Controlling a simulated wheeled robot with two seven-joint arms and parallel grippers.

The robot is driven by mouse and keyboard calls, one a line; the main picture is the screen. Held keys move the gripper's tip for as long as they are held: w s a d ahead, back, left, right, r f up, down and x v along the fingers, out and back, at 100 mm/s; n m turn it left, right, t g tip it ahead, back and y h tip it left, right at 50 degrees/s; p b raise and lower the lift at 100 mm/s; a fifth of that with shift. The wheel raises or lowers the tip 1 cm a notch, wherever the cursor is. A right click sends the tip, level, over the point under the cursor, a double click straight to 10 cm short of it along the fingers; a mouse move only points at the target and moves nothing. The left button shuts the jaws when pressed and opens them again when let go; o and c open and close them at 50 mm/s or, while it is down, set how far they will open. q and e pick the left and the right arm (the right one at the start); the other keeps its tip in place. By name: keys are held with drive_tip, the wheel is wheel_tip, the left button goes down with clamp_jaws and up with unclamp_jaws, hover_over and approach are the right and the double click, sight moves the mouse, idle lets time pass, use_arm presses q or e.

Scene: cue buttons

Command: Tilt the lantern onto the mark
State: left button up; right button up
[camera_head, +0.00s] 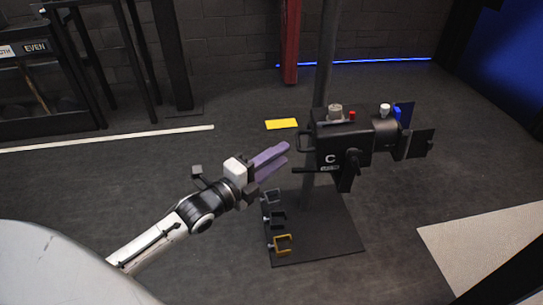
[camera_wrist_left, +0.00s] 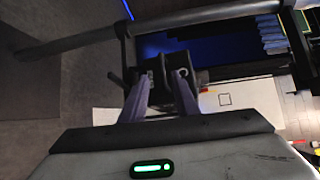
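The lantern (camera_head: 345,142) is a black box-shaped stage light marked "C" on an upright pole, with flaps at its right end. A dark handle bar sticks out at its left. My left gripper (camera_head: 288,155) has purple fingers pointing at the lantern's left end, apart from each other. In the left wrist view, the fingers (camera_wrist_left: 160,82) show a gap, with the dark lantern (camera_wrist_left: 155,68) beyond them; contact cannot be told. A pale panel with a small outlined square (camera_wrist_left: 224,99) shows beyond; I cannot tell if it is the mark. My right gripper is out of view.
A yellow patch (camera_head: 281,124) lies on the floor behind the gripper. The pole stands on a dark base plate (camera_head: 325,240) with several clamps, one yellow (camera_head: 282,243). A pale floor panel (camera_head: 490,245) lies at right. A red post (camera_head: 291,40) stands behind.

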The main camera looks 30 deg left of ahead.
use_arm(q)
drive_tip(key=shift+v, duration=1.2)
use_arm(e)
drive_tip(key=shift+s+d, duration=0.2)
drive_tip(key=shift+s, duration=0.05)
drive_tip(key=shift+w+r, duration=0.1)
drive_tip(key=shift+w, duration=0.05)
